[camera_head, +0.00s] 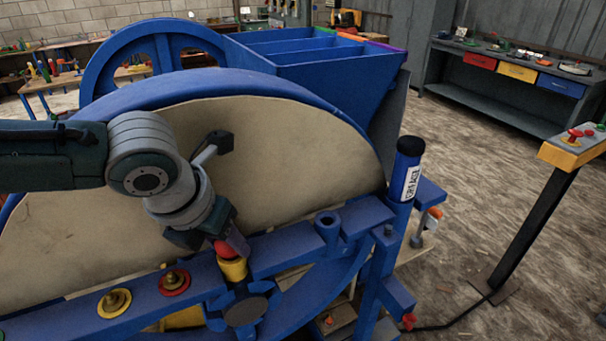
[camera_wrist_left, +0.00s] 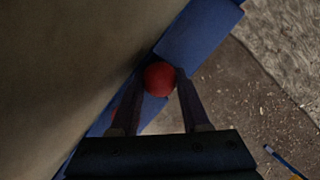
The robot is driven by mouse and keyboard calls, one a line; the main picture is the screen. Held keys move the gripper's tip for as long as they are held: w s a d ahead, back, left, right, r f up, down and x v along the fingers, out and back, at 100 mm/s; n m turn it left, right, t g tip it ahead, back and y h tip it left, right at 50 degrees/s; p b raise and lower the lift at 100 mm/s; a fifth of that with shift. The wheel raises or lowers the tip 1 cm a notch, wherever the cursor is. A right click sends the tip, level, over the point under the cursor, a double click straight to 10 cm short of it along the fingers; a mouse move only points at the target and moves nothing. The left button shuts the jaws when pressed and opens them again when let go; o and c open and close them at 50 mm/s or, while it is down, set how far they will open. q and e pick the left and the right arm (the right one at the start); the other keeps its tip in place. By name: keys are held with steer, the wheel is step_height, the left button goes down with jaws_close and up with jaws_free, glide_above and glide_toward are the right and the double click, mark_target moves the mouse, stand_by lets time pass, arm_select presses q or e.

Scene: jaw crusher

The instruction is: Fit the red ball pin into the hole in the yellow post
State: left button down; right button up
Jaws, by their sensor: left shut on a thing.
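The red ball pin shows its round red ball (camera_head: 222,248) just above the yellow post (camera_head: 233,269) on the blue frame. My left gripper (camera_head: 229,243) comes down from the upper left and is shut on the ball. In the left wrist view the ball (camera_wrist_left: 159,78) sits between the two fingertips of my left gripper (camera_wrist_left: 157,86). The shank and the hole are hidden, so I cannot tell whether the pin is inside the post. My right gripper is in neither view.
The large wheel (camera_head: 285,150) rises close behind my arm.

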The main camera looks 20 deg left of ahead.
arm_select(q)
steer(key=shift+c, duration=1.5)
jaws_free()
steer(key=v, duration=1)
steer(key=shift+d+f, duration=0.1)
steer(key=shift+d, duration=0.1)
